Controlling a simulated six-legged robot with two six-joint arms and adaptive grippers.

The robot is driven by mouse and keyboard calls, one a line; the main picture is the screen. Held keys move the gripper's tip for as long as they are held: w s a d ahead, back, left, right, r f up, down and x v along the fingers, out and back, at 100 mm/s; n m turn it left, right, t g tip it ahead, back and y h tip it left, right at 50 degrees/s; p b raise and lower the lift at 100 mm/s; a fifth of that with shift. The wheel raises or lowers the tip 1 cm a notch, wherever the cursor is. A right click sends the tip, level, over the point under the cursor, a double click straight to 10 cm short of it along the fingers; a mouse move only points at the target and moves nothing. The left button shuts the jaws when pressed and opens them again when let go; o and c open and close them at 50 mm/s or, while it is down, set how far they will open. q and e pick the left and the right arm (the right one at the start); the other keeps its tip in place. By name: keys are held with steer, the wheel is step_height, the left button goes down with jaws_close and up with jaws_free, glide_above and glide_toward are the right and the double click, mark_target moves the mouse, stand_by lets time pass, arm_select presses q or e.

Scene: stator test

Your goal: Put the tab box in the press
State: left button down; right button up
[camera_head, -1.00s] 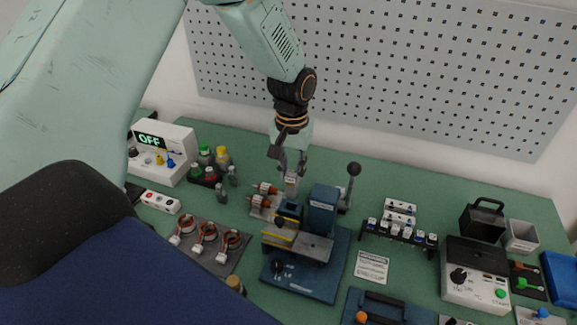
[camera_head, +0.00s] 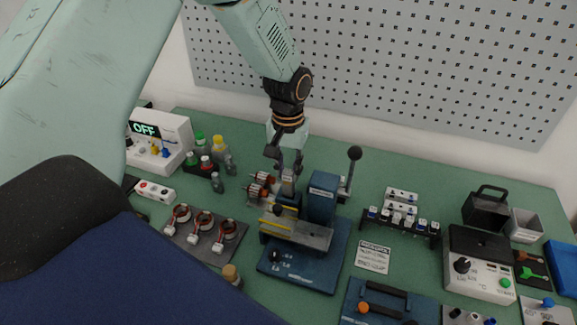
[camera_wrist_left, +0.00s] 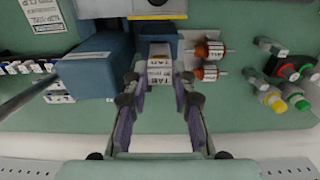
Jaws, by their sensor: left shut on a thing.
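The tab box (camera_head: 288,184) is a small grey-white box, with labels reading "TAB" in the left wrist view (camera_wrist_left: 160,76). My left gripper (camera_head: 287,166) is shut on it from above, with one finger on each side in the wrist view (camera_wrist_left: 158,90). The press (camera_head: 322,196) has a blue column, a blue base plate and a lever with a black knob. The box is upright right above a blue block of the press, left of the column. Whether it touches the block I cannot tell. My right gripper is not in view.
Red-and-silver rotors (camera_head: 262,182) lie close left of the box. Bottles (camera_head: 219,150) and a plate with copper-ringed stators (camera_head: 205,232) are further left. The press lever (camera_head: 352,165) rises close on the right. A terminal rack (camera_head: 400,218) stands further right.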

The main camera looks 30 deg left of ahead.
mark_target(289, 194)
arm_select(q)
steer(key=shift+w+d, duration=0.1)
steer(key=shift+d, duration=0.05)
steer(key=shift+f, duration=0.2)
stand_by(0.6)
steer(key=shift+f+p, duration=0.3)
steer(key=shift+f, duration=0.2)
stand_by(0.3)
steer(key=shift+f+b, duration=0.3)
steer(key=shift+f, duration=0.4)
steer(key=shift+f, duration=0.15)
steer(key=shift+f+b, duration=0.3)
steer(key=shift+f, duration=0.35)
